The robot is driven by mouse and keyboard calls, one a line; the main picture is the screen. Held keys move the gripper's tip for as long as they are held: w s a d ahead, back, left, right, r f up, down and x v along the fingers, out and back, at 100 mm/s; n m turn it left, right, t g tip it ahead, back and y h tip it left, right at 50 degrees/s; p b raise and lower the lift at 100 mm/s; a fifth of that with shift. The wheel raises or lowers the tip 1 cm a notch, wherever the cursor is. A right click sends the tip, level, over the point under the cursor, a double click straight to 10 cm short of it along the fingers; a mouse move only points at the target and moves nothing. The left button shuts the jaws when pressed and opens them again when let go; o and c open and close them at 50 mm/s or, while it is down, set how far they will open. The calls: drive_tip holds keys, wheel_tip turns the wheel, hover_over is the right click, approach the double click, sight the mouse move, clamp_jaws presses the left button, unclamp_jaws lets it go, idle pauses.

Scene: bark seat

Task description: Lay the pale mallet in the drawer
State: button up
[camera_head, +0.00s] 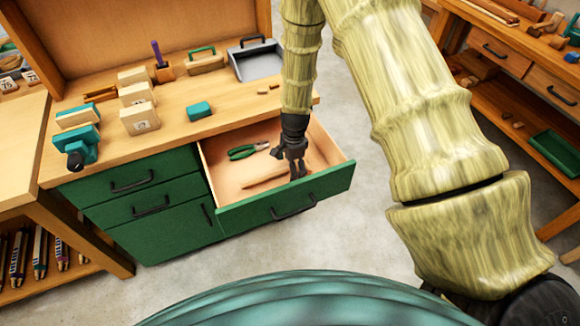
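The drawer (222,167) of the green cabinet is pulled open, its green front facing me. A pale wooden piece (262,182), which looks like the mallet's handle, lies low in the drawer, slanting up to the right. My gripper (297,170) reaches down into the drawer at the right end of this piece and hides part of it, perhaps the head. I cannot tell whether the fingers touch or clasp it, or whether the piece rests fully on the drawer floor.
Green-handled pliers (243,152) lie in the drawer, left of my gripper. The bench top holds several wooden blocks (139,118), a teal block (199,110), a grey tray (258,62) and a teal clamp-like tool (78,148). Another bench stands at the right.

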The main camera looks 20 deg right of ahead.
drive_tip(key=shift+f, duration=0.25)
drive_tip(key=o, duration=1.1)
drive_tip(key=shift+r, duration=0.15)
drive_tip(key=shift+r+p, duration=2.5)
drive_tip(key=shift+r, duration=0.9)
